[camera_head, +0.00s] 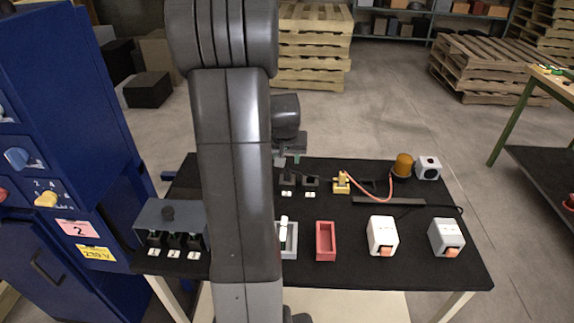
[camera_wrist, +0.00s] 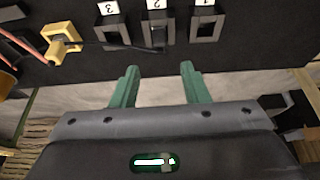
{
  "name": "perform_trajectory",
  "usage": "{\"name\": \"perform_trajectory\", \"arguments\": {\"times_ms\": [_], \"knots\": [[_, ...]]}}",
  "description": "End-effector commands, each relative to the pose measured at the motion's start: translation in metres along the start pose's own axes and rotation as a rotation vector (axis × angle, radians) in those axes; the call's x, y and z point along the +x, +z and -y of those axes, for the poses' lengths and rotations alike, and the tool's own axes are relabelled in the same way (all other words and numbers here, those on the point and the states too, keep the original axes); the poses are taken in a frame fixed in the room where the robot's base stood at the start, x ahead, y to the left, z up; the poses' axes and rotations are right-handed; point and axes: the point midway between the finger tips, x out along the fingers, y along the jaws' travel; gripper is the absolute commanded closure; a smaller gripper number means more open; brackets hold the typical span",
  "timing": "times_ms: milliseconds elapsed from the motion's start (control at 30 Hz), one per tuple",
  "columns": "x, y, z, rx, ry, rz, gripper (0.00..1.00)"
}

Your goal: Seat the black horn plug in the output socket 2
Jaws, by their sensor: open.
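Output socket 2 (camera_wrist: 170,32) is the middle grey frame in the wrist view, under an upside-down label 2. A dark block that looks like the black horn plug (camera_wrist: 157,31) sits at its opening, with a thin black cable running to it from the left. I cannot tell how deep the plug is in. My gripper (camera_wrist: 159,75) is open, its two green fingers apart and empty. The fingertips are short of the socket in the picture. In the head view, socket 2 (camera_head: 287,182) shows just right of my arm, which hides part of the row.
Sockets 3 (camera_wrist: 113,33) and 1 (camera_wrist: 205,28) flank socket 2. An orange beacon (camera_head: 403,164) and the white horn box (camera_head: 428,168) stand at the back right. Trays and boxes line the front.

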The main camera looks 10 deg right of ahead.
Motion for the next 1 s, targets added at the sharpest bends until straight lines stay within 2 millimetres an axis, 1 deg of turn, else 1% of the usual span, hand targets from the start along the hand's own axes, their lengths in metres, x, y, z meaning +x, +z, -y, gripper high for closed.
{"name": "perform_trajectory", "arguments": {"times_ms": [33,100,200,333,600,733,833,1000], "knots": [[-0.008,0.000,0.000,0.000,0.000,-0.002,0.59],[-0.017,-0.001,0.000,0.000,0.000,-0.002,0.59],[-0.025,0.000,0.000,0.000,0.000,-0.001,0.59],[-0.030,0.000,0.000,0.000,0.000,0.001,0.59],[-0.031,0.000,0.000,0.000,0.000,0.001,0.59],[-0.029,0.000,0.000,0.000,0.000,0.002,0.59],[-0.022,0.000,0.000,0.000,0.000,0.002,0.59],[0.003,0.001,0.000,-0.001,0.001,0.006,0.59]]}}
